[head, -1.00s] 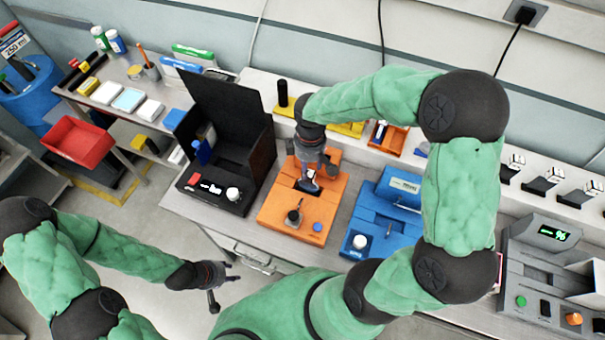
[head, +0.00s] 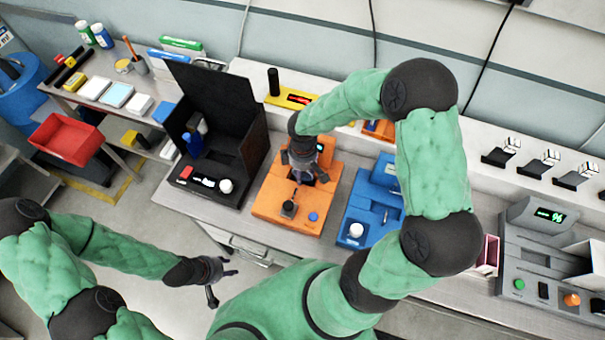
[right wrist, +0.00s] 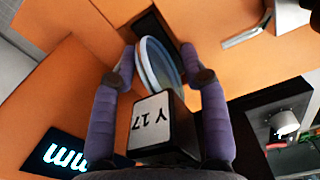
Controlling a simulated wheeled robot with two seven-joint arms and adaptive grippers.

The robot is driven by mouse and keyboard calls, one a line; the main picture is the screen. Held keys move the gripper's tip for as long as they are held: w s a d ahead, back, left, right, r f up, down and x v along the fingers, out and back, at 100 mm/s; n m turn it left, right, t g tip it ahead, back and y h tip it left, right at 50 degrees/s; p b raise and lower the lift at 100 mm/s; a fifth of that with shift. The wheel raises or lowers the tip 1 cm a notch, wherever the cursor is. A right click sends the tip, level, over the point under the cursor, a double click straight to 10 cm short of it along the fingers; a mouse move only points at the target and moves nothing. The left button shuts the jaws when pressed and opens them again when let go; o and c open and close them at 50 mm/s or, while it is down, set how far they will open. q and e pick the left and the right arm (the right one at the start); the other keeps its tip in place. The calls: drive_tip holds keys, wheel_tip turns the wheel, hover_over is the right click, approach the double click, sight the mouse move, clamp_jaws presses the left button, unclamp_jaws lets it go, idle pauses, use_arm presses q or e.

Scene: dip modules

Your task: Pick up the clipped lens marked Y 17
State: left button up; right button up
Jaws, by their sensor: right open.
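The clipped lens marked Y 17 (right wrist: 152,120) has a round, pale clear disc and a black block with a white label, which reads upside down in the right wrist view. Its disc meets a dark slot in the orange device (right wrist: 70,85); how deep it sits I cannot tell. My right gripper (right wrist: 158,55) is open, with one finger on each side of the lens, not visibly closed on it. In the head view my right gripper (head: 308,178) is over the orange device (head: 268,205) and hides the lens. My left gripper (head: 225,283) is open and empty, away from the bench.
A black open-lidded case (head: 240,130) stands left of the orange device. A blue device (head: 365,212) stands close on its right. A grey machine with a green display (head: 550,215) is at the far right. A red bin (head: 68,138) is at the left.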

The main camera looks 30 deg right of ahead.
clamp_jaws()
drive_tip(key=shift+r, duration=0.1)
